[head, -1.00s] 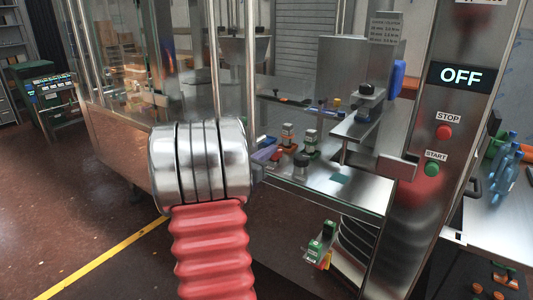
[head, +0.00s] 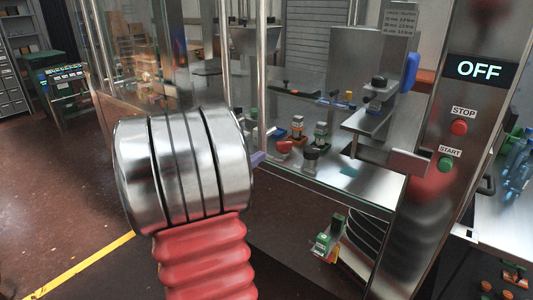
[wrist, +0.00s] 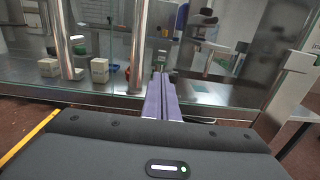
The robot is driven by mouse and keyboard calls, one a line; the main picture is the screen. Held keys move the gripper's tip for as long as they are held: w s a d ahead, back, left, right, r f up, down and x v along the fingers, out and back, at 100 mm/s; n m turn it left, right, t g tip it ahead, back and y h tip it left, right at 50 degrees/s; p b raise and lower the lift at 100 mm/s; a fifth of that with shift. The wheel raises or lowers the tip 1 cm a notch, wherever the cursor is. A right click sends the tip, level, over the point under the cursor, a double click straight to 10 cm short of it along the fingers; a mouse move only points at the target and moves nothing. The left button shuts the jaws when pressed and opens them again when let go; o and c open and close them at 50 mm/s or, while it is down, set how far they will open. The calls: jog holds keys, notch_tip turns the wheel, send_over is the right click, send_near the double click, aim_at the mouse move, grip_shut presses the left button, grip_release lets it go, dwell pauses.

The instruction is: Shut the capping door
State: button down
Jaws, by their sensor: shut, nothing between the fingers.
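The capping station (head: 345,145) is a steel deck with a capping head (head: 378,90), behind clear glass with upright steel bars. A glass panel (head: 225,60) with a steel upright bar (head: 260,75) stands at its left; I cannot tell for sure how far the door is open. The bar also shows in the wrist view (wrist: 138,45). My gripper (wrist: 160,78) has two purple fingers pressed together and empty, pointing at the station, to the right of that bar. In the head view only a bit of purple finger (head: 258,159) shows beside my arm; contact with the glass or bar is unclear.
A control post (head: 440,150) with an OFF display (head: 480,69), STOP and START buttons stands at the right. Small capped containers (head: 320,132) stand on the deck. Blue bottles (head: 518,165) are on a side table. The floor at left is open, with a yellow line (head: 85,270).

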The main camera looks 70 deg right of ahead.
jog(key=shift+v, duration=1.15)
jog(key=s+a+f+m+g+y, duration=0.1)
jog(key=s+a+f+m+y, duration=0.5)
jog(key=f, duration=0.3)
jog(key=w+a+f+m+t+y, duration=0.1)
jog(key=w+a+f+m+y, duration=0.15)
jog(key=a, duration=0.35)
jog(key=w+a+f+m+t+y, duration=0.1)
jog(key=w+a+m, duration=0.1)
jog(key=a+m, duration=0.3)
jog(key=w+a+r+t+y, duration=0.2)
jog(key=w+a+t, duration=0.1)
jog(key=a, duration=0.9)
jog(key=w+a+r+t+y, duration=0.3)
jog(key=a+t, duration=0.1)
jog(key=a, duration=0.8)
jog(key=w+a+r+t+y, duration=0.2)
jog(key=w+a+r+t, duration=0.1)
jog(key=a, duration=0.9)
jog(key=shift+w+r+t, duration=0.25)
jog(key=shift+w+t, duration=0.25)
